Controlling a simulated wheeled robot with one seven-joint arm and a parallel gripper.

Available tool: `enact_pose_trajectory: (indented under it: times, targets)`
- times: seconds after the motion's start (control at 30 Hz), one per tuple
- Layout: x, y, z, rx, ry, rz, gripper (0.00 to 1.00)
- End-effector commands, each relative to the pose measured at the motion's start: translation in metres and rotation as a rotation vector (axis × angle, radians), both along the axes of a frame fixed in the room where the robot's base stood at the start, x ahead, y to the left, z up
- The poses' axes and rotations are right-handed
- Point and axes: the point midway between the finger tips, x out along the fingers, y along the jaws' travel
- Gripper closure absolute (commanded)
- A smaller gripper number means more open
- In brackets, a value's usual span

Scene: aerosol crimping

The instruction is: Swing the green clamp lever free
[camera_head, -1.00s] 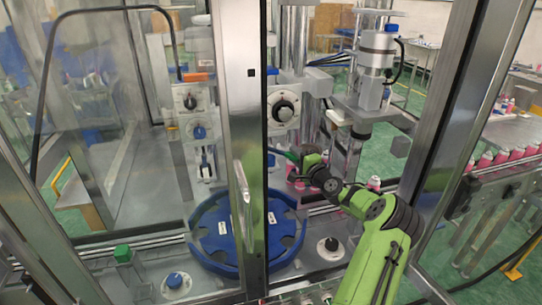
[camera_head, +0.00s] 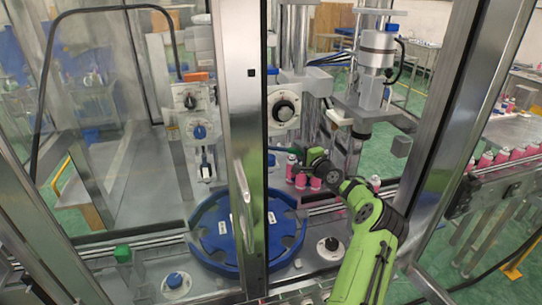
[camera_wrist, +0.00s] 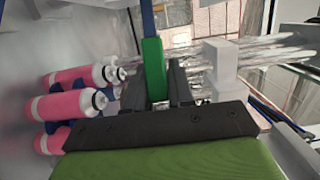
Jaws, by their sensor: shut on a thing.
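The green clamp lever (camera_wrist: 153,62) stands upright in the middle of the wrist view, with a dark blue part above it. My gripper (camera_wrist: 156,88) has its two dark fingers on either side of the lever and is shut on it. In the head view my gripper (camera_head: 312,157) is inside the machine, right of the door post and below the dial unit. The lever's pivot is hidden.
Pink cans (camera_head: 300,180) stand just below my gripper in the head view; they also show left of the lever in the wrist view (camera_wrist: 62,104). A grey block on rods (camera_wrist: 222,62) is to its right. A blue star-wheel disc (camera_head: 212,245) lies lower left.

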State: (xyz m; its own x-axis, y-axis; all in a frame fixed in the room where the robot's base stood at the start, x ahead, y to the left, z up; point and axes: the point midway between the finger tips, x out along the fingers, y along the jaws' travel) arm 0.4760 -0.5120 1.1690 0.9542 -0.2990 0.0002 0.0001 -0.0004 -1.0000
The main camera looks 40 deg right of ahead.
Motion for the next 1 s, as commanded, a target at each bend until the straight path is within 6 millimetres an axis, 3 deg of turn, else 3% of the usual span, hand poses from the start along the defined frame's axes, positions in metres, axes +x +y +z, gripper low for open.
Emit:
enact_pose_trajectory:
  times: [0.73, 0.77, 0.8, 0.9, 1.0]
  targets:
    - [0.017, -0.021, 0.001, 0.0, -0.001, -0.001, 0.94]
    - [0.017, -0.021, 0.001, 0.0, -0.001, -0.001, 0.74]
    - [0.017, -0.021, 0.001, 0.0, -0.001, -0.001, 0.68]
    - [0.017, -0.021, 0.001, 0.0, -0.001, -0.001, 0.53]
    - [0.017, -0.021, 0.0, 0.0, 0.0, -0.001, 0.53]
